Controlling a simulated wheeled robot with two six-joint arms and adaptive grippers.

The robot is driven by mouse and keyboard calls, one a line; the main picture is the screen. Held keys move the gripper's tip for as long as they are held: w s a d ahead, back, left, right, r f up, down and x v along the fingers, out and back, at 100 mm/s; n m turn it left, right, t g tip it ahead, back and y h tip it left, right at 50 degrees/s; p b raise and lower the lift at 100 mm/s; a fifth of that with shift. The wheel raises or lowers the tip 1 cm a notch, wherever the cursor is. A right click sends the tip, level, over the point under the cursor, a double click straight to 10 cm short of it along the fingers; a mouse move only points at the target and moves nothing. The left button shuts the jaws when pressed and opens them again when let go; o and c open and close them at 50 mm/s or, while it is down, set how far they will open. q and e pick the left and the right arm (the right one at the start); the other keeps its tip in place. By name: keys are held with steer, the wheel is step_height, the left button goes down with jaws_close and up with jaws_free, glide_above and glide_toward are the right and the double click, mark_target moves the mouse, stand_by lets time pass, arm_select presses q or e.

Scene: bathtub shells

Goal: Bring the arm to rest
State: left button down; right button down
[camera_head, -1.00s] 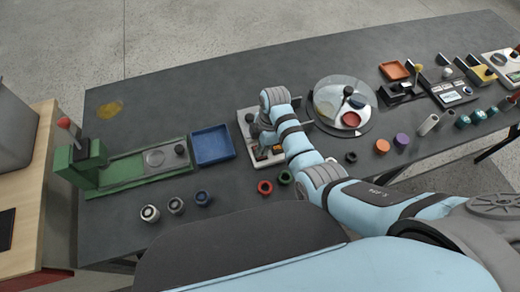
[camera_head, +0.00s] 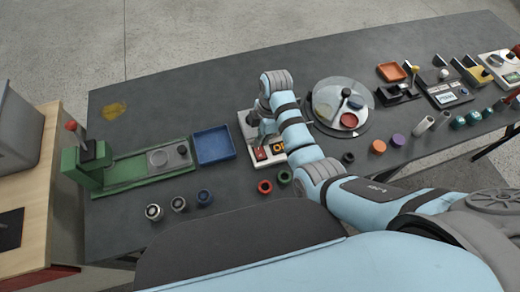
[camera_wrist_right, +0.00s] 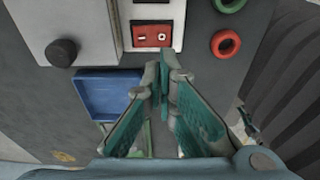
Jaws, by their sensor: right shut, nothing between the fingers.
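My right arm reaches over the dark table from the lower right in the head view. My right gripper (camera_head: 266,130) is mostly hidden under its wrist there, above a pale control box (camera_head: 245,126). In the right wrist view the gripper (camera_wrist_right: 165,74) is shut and empty, its tips close together. A red rocker switch (camera_wrist_right: 151,35) on the box lies beyond the tips; it also shows in the head view (camera_head: 261,154). The tips appear clear of the switch. My left gripper is out of view.
A blue tray (camera_head: 213,146) and green lever fixture (camera_head: 115,172) stand left of the box. A round plate (camera_head: 325,118) stands right. Red (camera_head: 265,187) and green (camera_head: 284,177) rings lie in front. The table's back left is mostly clear.

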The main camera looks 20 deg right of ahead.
stand_by(0.3)
